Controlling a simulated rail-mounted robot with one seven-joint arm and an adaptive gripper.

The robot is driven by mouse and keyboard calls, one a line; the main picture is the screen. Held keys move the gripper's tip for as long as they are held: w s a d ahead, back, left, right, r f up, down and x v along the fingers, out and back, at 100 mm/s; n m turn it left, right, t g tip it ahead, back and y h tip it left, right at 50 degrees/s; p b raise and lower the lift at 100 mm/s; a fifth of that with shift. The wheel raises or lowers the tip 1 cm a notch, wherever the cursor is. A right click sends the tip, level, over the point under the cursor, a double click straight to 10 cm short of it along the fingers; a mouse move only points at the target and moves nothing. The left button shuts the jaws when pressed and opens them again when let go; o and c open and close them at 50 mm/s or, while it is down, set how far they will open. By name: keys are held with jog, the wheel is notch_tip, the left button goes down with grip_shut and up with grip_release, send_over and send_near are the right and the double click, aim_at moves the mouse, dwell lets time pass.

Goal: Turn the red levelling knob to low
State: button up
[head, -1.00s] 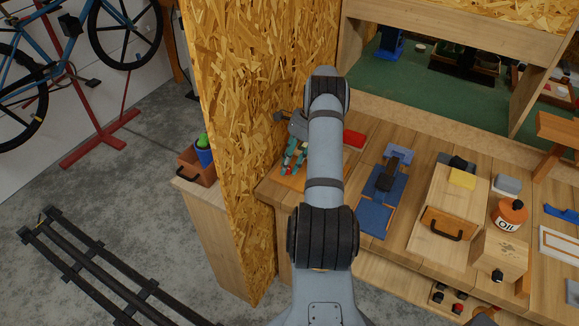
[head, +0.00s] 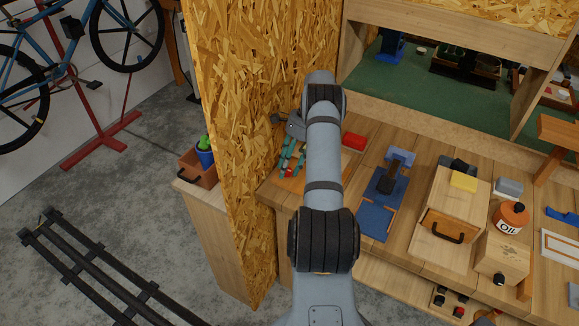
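A small red knob (head: 459,310) sits among black knobs low at the front of the bench, at the bottom right of the head view. It is too small to read its setting, and I see no low mark. My arm rises through the middle of the picture, well to the left of the knob. Its far end bends down over the left part of the bench. A grey part (head: 296,127) shows left of my wrist, perhaps part of my gripper. The fingers cannot be made out, and nothing of mine touches the knob.
A chipboard wall (head: 235,130) stands left of the bench. Teal-handled tools (head: 291,160) and a red block (head: 353,141) lie near my wrist. A wooden drawer box (head: 456,205), an oil bottle (head: 510,220) and a wooden block (head: 502,258) stand above the knobs.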

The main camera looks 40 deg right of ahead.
jog(key=shift+o, duration=0.6)
jog(key=shift+d, duration=0.1)
jog(key=shift+d+r, duration=0.15)
jog(key=v, duration=0.7)
jog(key=shift+a, duration=0.2)
jog(key=x, duration=0.7)
jog(key=shift+s+d, duration=0.15)
jog(key=shift+f, duration=0.25)
jog(key=shift+m, duration=0.3)
jog(key=shift+r, duration=0.1)
